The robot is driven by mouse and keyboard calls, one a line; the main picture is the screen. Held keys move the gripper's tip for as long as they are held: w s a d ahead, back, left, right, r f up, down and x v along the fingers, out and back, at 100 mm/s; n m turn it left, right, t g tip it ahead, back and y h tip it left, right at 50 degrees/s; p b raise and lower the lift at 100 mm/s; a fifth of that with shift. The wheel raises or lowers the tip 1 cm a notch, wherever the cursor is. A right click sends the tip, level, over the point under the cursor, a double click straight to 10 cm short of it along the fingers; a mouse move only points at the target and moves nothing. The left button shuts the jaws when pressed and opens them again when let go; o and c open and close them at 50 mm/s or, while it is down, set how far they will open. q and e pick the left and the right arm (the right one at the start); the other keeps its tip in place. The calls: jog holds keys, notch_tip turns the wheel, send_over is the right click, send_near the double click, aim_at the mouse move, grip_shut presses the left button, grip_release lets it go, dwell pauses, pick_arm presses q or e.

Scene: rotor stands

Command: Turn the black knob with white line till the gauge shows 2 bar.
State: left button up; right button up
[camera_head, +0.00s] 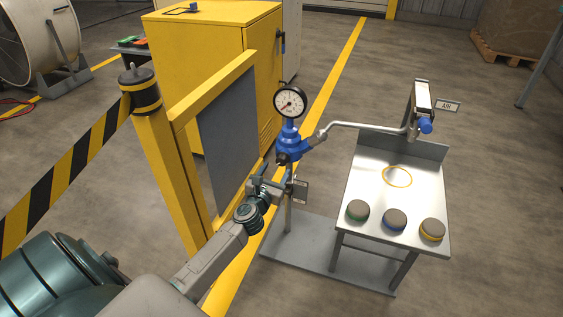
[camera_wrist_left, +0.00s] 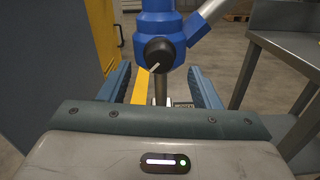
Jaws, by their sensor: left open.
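The black knob with a white line (camera_wrist_left: 157,52) is on the front of the blue regulator (camera_wrist_left: 158,22). In the left wrist view its line slants toward the lower left. The regulator (camera_head: 289,139) stands on a post in the head view, with the knob (camera_head: 283,158) low on its front. The round white gauge (camera_head: 290,102) sits on top; its needle points to the lower left, its numbers too small to read. My left gripper (camera_head: 275,178) is open just below the knob. Its two blue fingers (camera_wrist_left: 161,86) are apart, with the knob above the gap between them.
A pipe (camera_head: 365,126) runs right from the regulator to a valve with a blue part (camera_head: 425,125). A metal table (camera_head: 372,200) with several coloured-rimmed discs stands right. A yellow-framed panel (camera_head: 230,125) and striped barrier (camera_head: 60,185) stand close on the left.

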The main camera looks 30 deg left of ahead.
aim_at(280, 162)
pick_arm(q)
jog(key=x, duration=0.6)
jog(key=shift+w+b, duration=0.15)
jog(key=shift+b, duration=0.15)
jog(key=c, duration=1)
